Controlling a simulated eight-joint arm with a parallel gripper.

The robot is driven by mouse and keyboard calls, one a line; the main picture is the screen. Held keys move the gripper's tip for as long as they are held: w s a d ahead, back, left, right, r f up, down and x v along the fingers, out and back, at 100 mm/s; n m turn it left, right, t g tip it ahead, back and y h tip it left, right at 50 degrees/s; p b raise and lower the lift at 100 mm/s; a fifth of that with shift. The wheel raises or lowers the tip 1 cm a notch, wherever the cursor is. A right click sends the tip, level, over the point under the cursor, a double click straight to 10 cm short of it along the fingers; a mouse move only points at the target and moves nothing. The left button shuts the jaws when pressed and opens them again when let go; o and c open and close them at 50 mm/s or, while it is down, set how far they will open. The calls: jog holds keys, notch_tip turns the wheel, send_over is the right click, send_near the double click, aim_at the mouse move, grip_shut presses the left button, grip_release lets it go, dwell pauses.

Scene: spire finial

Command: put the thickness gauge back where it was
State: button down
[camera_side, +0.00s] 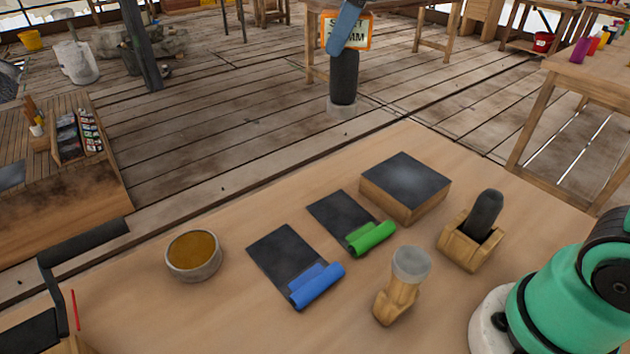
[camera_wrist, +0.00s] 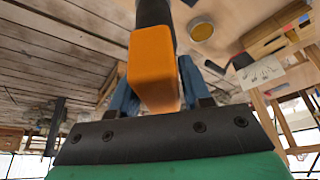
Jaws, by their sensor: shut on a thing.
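My gripper (camera_side: 344,45) hangs high at the top of the side view, with a blue finger across the held thing. It is shut on an orange-edged piece, which I take to be the thickness gauge (camera_side: 361,31). Its pale face has lettering partly covered by the finger. A black cylinder with a pale end hangs below it, beyond the table's far edge in the picture. In the wrist view the gauge (camera_wrist: 153,65) shows as an orange block between the blue fingers (camera_wrist: 155,88), with a black shaft beyond. It touches nothing but the gripper.
On the table are an ochre-filled bowl (camera_side: 194,255), dark sheets with a blue roll (camera_side: 318,286) and a green roll (camera_side: 372,238), and a dark-topped wooden block (camera_side: 405,184). A wooden cradle (camera_side: 470,248) holds a dark rounded thing. A wooden stand with a pale top (camera_side: 403,285) is nearby.

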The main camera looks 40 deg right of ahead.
jog(key=s+a+n+g, duration=0.1)
jog(key=s+a+n, duration=0.2)
jog(key=a, duration=0.5)
jog(key=s+a+n+g+y, duration=0.1)
jog(key=s+a+n, duration=0.15)
jog(key=a, duration=0.45)
jog(key=s+a+n+g, duration=0.1)
jog(key=s+a+n, duration=0.15)
jog(key=a, duration=0.55)
notch_tip(320, 180, down, 20)
jog(key=shift+n, duration=0.4)
jog(key=shift+f, duration=0.1)
jog(key=shift+c, duration=2)
grip_release()
